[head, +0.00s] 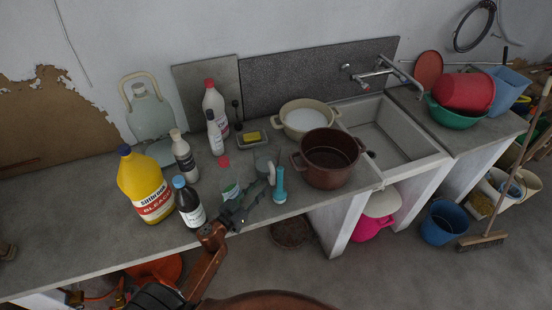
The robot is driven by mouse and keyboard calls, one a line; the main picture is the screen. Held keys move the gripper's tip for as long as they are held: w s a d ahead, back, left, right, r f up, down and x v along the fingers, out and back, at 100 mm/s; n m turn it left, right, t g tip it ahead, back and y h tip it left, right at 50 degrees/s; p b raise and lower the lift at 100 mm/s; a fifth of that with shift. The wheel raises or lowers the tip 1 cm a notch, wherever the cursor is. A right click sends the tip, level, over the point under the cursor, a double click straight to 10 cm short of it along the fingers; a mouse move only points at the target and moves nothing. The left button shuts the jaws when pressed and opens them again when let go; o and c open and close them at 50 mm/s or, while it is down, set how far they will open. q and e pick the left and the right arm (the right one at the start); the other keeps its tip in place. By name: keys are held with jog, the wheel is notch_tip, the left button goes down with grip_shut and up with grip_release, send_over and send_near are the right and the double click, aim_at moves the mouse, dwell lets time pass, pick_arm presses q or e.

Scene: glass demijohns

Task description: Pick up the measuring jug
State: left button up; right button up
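A small clear vessel with green and white on it (230,190), which looks like the measuring jug, stands on the counter near its front edge, right of the dark bottle with a blue cap (187,203). My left gripper (264,172) reaches in from the lower front over the counter, just right of this vessel. Its dark fingers lie between the vessel and a turquoise brush-like tool (280,186). The fingers overlap in this view, so I cannot tell their gap or any contact.
A yellow bleach bottle (146,187) and white bottles (184,157) stand to the left. A brown pot (330,160), a cream pot (306,115) and a sink (388,138) are to the right. The counter's far left (70,215) is mostly clear.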

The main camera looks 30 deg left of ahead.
aim_at(273, 174)
pick_arm(q)
jog(key=w, duration=0.3)
jog(key=w+d, duration=0.1)
jog(key=w, duration=0.5)
jog(key=shift+d+p, duration=0.15)
jog(key=shift+p, duration=0.15)
grip_shut()
dwell(0.4)
